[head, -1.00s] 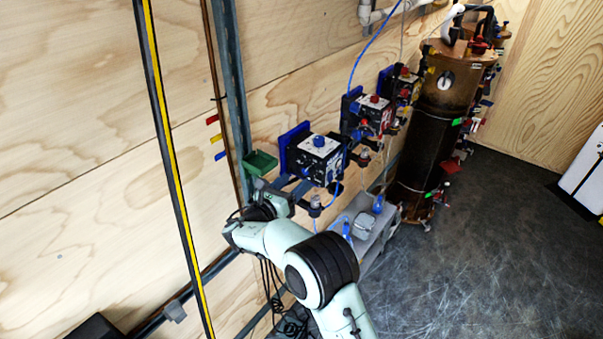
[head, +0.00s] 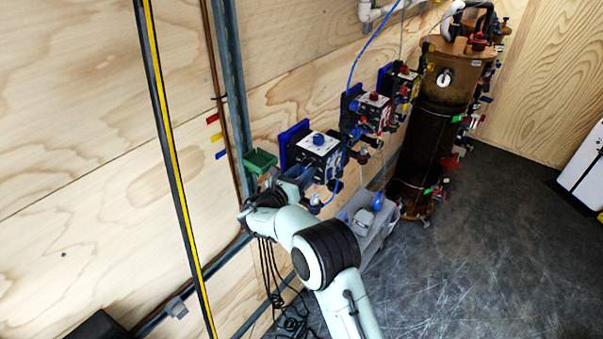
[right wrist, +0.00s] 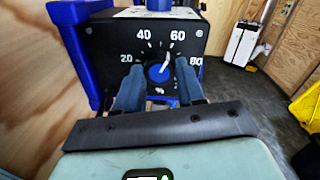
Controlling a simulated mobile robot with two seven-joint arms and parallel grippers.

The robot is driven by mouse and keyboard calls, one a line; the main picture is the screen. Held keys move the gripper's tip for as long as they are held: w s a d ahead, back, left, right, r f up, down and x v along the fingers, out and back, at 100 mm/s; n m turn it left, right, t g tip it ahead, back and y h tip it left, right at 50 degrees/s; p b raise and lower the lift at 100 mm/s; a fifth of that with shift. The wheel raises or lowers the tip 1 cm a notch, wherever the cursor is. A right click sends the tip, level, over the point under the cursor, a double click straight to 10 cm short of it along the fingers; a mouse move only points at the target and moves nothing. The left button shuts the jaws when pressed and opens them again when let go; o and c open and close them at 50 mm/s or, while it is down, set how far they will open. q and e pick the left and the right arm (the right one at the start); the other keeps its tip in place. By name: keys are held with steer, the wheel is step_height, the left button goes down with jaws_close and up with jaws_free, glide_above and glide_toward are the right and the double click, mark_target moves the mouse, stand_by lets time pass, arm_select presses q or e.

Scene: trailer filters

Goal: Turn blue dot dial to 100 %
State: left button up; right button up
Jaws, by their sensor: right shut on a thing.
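The blue dot dial (right wrist: 159,72) is on the black front face of a dosing box, with a white scale marked 20, 40, 60 and 80 around it. A white pointer mark reaches up and right, close to the 60 side. My right gripper (right wrist: 160,85) is shut on the dial, with one dark finger on each side of it. In the head view the box (head: 318,150) is on the wall, with a blue knob on its white top. There my right gripper (head: 298,182) is at the front of the box, and its fingertips are hard to see. My left gripper is not in view.
Similar boxes with a red knob (head: 374,97) and a yellow one stand further along the wall. A brown cylindrical tank (head: 432,125) stands behind them. Dark floor is open at right.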

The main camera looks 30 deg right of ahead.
steer(key=shift+f+m+b, duration=0.1)
steer(key=shift+m+b, duration=0.35)
steer(key=shift+m, duration=0.05)
steer(key=m+b, duration=1)
steer(key=m, duration=0.2)
steer(key=shift+f+m+h, duration=0.1)
steer(key=shift+m+h, duration=0.3)
steer(key=shift+m+b, duration=0.5)
steer(key=shift+b, duration=0.05)
steer(key=shift+w+m+b, duration=0.1)
steer(key=shift+m+b, duration=0.65)
steer(key=shift+m, duration=0.25)
steer(key=m+b, duration=0.2)
steer(key=m, duration=0.1)
steer(key=shift+g, duration=0.4)
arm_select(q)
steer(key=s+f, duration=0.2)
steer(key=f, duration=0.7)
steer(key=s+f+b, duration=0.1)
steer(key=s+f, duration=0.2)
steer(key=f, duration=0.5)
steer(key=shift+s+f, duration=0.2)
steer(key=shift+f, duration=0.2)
arm_select(e)
steer(key=shift+m, duration=1.3)
arm_select(q)
steer(key=shift+b, duration=0.3)
arm_select(e)
steer(key=shift+r, duration=0.2)
